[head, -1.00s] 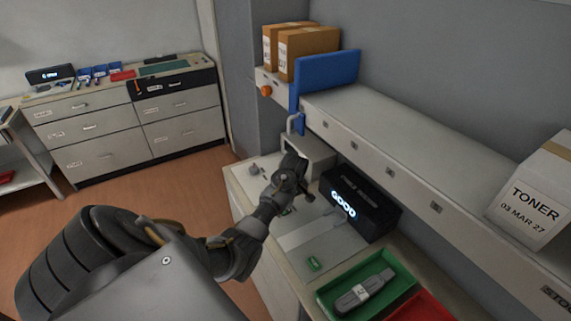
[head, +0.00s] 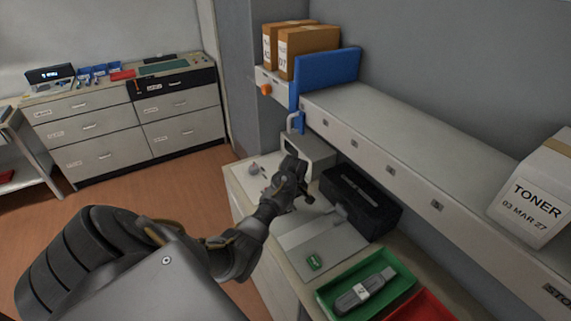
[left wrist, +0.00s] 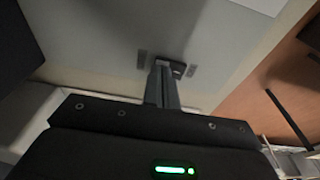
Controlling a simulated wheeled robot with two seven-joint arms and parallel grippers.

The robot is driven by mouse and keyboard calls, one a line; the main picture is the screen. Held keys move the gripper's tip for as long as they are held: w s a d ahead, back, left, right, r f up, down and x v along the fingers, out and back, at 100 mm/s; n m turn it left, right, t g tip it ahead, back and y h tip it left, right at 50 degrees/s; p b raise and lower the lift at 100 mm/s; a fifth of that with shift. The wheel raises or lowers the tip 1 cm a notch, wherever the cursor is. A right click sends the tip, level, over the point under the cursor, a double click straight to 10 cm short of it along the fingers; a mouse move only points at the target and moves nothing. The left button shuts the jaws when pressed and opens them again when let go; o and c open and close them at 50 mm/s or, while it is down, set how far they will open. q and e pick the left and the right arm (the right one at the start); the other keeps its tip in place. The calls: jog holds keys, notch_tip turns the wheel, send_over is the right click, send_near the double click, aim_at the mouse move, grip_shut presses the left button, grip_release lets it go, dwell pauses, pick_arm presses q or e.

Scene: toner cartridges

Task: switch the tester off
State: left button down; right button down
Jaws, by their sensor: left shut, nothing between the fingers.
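The tester (head: 362,201) is a black box on the bench below the shelf, in the head view. Its front display is dark. My left gripper (head: 304,197) is just left of the tester, low over the bench, its fingers shut and empty. In the left wrist view the shut fingers (left wrist: 163,82) reach down beside a small dark piece (left wrist: 177,68), which may be a switch, between two grey marks on a pale panel. I cannot tell if they touch it. My right gripper is not in view.
A green tray (head: 329,298) with a grey toner cartridge (head: 362,293) stands in front, beside a red tray (head: 428,305). The shelf (head: 400,150) overhangs the bench and bears a white toner box (head: 532,205).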

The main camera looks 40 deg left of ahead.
pick_arm(q)
notch_tip(320, 180, up, 2)
jog(key=shift+r+p, duration=0.2)
jog(key=shift+p, duration=0.65)
jog(key=shift+r, duration=2.25)
